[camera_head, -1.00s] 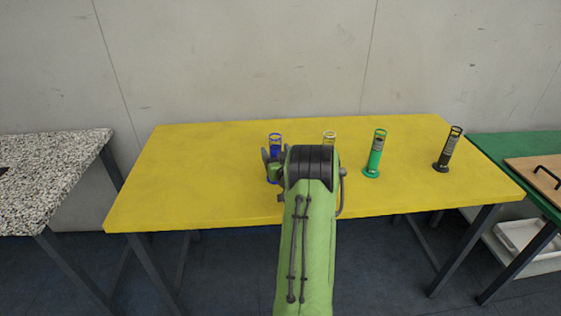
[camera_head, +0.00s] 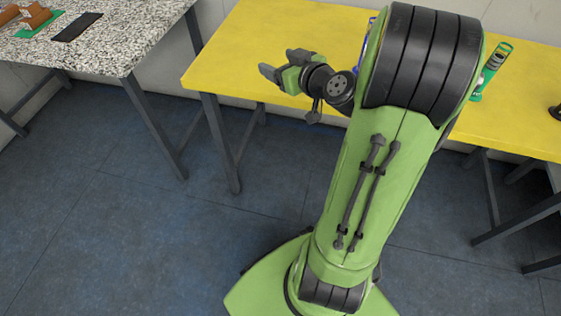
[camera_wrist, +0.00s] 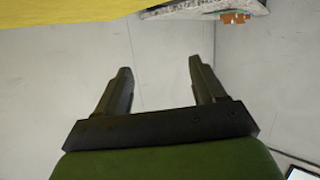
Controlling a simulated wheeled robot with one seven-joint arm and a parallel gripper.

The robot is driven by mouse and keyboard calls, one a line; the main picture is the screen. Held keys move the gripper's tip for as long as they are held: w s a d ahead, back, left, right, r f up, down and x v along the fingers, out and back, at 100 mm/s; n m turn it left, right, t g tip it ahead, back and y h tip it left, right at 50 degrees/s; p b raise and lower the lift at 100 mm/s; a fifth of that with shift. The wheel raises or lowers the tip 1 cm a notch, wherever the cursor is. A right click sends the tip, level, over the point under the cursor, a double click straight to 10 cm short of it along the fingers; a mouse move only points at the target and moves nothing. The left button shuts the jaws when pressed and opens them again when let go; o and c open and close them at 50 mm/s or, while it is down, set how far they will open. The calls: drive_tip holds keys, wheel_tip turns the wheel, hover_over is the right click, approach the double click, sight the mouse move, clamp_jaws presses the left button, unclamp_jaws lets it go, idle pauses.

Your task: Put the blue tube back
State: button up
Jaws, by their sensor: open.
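The blue tube (camera_head: 371,24) stands on the yellow table (camera_head: 236,60) and is mostly hidden behind my arm; only a thin blue edge shows. My gripper (camera_head: 281,63) is open and empty, over the front part of the yellow table, to the left of the blue tube and apart from it. In the wrist view my gripper (camera_wrist: 159,68) shows two spread fingers with nothing between them. The blue tube is not in the wrist view.
A dark tube's base (camera_head: 556,112) is at the right edge. A speckled table (camera_head: 135,40) at left holds a dark mat (camera_head: 77,27) and brown and green items. Floor between the tables is clear.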

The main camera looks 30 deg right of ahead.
drive_tip(key=s+a+n+g+y, duration=0.2)
drive_tip(key=a+g, duration=0.1)
drive_tip(key=a, duration=0.7)
drive_tip(key=s+a+g, duration=0.4)
drive_tip(key=s+a, duration=0.4)
drive_tip(key=s, duration=0.2)
drive_tip(key=s+m+g+h, duration=0.2)
drive_tip(key=s, duration=0.9)
drive_tip(key=shift+s+d+f+m, duration=0.25)
drive_tip(key=shift+d+m, duration=0.15)
drive_tip(key=shift+r, duration=0.15)
